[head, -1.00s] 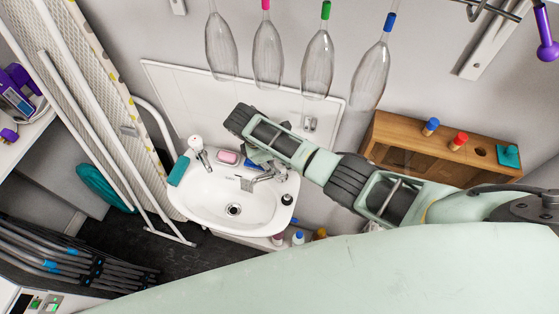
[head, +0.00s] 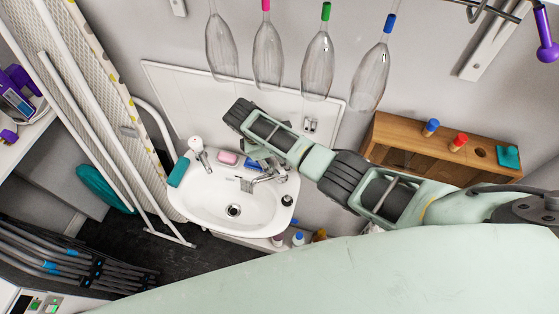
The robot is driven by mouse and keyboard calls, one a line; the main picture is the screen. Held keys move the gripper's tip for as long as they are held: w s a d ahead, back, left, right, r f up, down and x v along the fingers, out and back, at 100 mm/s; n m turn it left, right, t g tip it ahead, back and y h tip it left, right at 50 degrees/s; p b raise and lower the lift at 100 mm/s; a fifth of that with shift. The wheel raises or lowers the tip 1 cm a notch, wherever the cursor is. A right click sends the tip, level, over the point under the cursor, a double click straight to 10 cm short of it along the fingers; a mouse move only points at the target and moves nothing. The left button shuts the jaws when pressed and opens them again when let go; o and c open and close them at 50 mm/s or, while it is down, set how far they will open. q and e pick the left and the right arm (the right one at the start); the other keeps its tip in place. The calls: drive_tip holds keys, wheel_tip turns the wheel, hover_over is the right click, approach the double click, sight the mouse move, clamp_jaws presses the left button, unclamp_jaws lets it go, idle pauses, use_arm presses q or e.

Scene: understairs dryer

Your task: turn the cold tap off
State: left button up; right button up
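The white basin (head: 205,205) is fixed to the wall left of centre. A chrome tap (head: 265,178) stands at its back right, with its spout over the bowl; I cannot make out its handle or whether water runs. A white-topped fitting (head: 196,144) stands at the back left; I cannot tell which is the cold tap. My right gripper (head: 260,160) is small and partly hidden below my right wrist, just behind the chrome tap. I cannot tell whether it touches the tap or whether its fingers are open. My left gripper is not in view.
A wooden box (head: 400,140) is on the right. Clear bottles (head: 268,55) hang above.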

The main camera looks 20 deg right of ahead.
drive_tip(key=shift+o, duration=0.2)
drive_tip(key=shift+s+f, duration=0.15)
drive_tip(key=shift+n, duration=0.3)
